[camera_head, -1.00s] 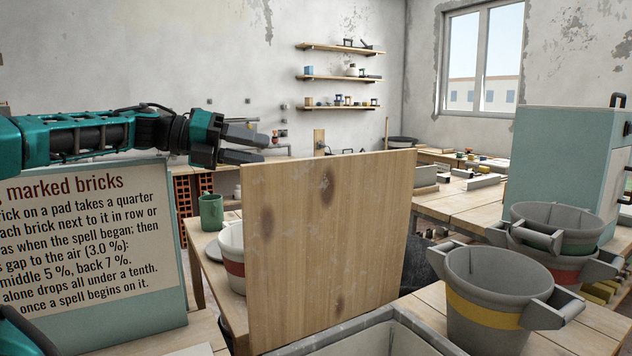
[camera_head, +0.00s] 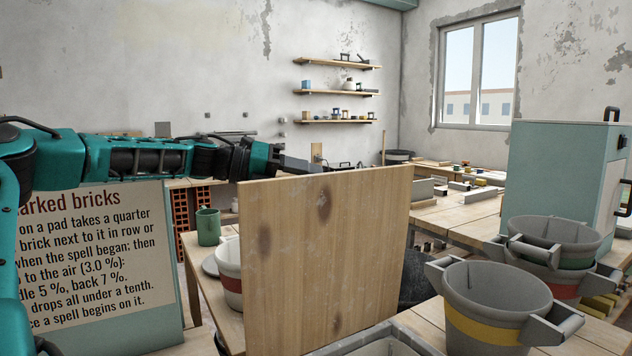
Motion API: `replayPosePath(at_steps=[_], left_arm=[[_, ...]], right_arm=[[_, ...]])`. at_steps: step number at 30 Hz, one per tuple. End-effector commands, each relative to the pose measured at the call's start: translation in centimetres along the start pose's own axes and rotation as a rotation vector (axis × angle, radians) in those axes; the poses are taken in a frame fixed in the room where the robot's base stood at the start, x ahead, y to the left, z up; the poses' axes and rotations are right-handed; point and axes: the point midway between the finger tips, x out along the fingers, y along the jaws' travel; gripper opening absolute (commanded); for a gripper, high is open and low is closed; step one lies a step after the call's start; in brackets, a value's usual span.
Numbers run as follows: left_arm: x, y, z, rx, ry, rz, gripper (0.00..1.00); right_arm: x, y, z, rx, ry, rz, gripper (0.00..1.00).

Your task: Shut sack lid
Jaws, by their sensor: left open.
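A wooden lid (camera_head: 325,265) stands raised, nearly upright, at the back of a grey open box (camera_head: 372,343) at the bottom edge of the head view. Only a corner of the box shows, and its contents are hidden. My left gripper (camera_head: 312,166) is at the top edge of the lid, reaching in from the left. Its jaws are open, with part of the fingers hidden behind the lid's top edge. I cannot tell whether it touches the lid. My right gripper is not in view.
Grey buckets stand on the right, one with a yellow band (camera_head: 497,325) and several stacked (camera_head: 553,245) behind it. A sign board (camera_head: 95,250) stands at left. A green mug (camera_head: 208,226) and a red-banded bucket (camera_head: 229,270) are behind the lid. A teal cabinet (camera_head: 562,180) stands at right.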

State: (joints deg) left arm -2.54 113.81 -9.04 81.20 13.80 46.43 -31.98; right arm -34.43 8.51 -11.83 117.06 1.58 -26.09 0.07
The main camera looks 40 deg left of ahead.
Motion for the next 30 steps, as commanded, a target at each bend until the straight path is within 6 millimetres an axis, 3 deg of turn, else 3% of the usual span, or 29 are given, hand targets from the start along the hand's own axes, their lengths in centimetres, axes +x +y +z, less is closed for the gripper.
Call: replayPosePath(at_steps=[9,20,30], left_arm=[[2.2,0.0,0.0,0.001,0.001,0.001,0.42],[2.5,0.0,0.0,0.002,0.0,0.0,0.42],[2.5,0.0,0.0,0.001,0.0,0.0,0.12]], right_arm=[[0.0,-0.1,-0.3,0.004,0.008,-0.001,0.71],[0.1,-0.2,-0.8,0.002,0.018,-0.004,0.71],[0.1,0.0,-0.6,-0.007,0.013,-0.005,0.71]])
